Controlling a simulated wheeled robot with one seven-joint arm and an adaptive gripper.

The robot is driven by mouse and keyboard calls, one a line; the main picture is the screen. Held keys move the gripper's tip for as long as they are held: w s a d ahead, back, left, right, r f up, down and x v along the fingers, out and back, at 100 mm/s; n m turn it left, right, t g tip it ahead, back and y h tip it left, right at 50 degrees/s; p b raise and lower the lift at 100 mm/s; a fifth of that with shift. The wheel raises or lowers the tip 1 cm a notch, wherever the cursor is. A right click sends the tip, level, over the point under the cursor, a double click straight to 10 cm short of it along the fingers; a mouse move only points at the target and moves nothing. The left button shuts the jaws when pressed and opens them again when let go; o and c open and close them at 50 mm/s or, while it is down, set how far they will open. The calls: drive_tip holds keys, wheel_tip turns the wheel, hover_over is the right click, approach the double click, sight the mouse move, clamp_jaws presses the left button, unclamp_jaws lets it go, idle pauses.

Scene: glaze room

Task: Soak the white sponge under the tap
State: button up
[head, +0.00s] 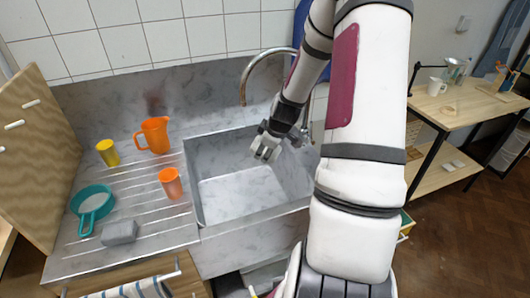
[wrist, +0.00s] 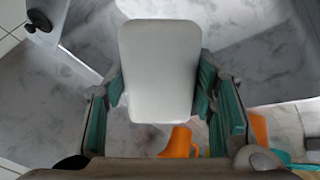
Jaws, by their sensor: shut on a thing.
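The white sponge (wrist: 160,70) is a flat rounded block between the teal-lined fingers of my gripper (wrist: 162,100) in the wrist view. My gripper is shut on it from both sides. In the head view my gripper (head: 266,150) is over the grey marbled sink (head: 235,195), and the sponge is hard to tell from the fingers. The tap (head: 262,56) is a curved metal spout behind the basin, its end up and left of my gripper. My arm hides part of the tap's base. No water shows.
On the ribbed drainboard (head: 150,222) left of the sink stand an orange jug (head: 154,136), a yellow cup (head: 108,153), an orange cup (head: 171,184), a teal pan (head: 92,202) and a grey block (head: 120,233). A wooden panel (head: 38,130) stands at the left.

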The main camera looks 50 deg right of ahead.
drive_tip(key=w+d+f+b, duration=0.1)
drive_tip(key=w+d+b, duration=0.1)
drive_tip(key=w+b, duration=0.3)
drive_tip(key=shift+w+d+f, duration=0.2)
drive_tip(key=shift+w+f, duration=0.05)
drive_tip(key=shift+w, duration=0.5)
drive_tip(key=shift+w+d+f+b, duration=0.1)
drive_tip(key=shift+w+d+b, duration=0.15)
drive_tip(key=shift+w+b, duration=0.25)
drive_tip(key=shift+w+d+f+b, duration=0.15)
drive_tip(key=shift+w+d+b, duration=0.1)
drive_tip(key=shift+w, duration=0.5)
drive_tip(key=shift+w+d+f+b, duration=0.1)
drive_tip(key=shift+w+d+b, duration=0.15)
drive_tip(key=shift+w+b, duration=0.25)
drive_tip(key=shift+w, duration=0.1)
drive_tip(key=s+p, duration=0.1)
drive_tip(key=s+a+p, duration=0.1)
drive_tip(key=s+p, duration=0.1)
drive_tip(key=shift+r, duration=0.1)
drive_tip(key=shift+s+a+p, duration=0.3)
drive_tip(key=shift+s+p, duration=0.25)
drive_tip(key=shift+s, duration=0.2)
drive_tip(key=shift+s+a+p, duration=0.35)
drive_tip(key=shift+s+p, duration=0.25)
drive_tip(key=shift+s, duration=0.15)
drive_tip(key=shift+s+a+p, duration=0.3)
drive_tip(key=shift+s+p, duration=0.25)
drive_tip(key=shift+s, duration=0.2)
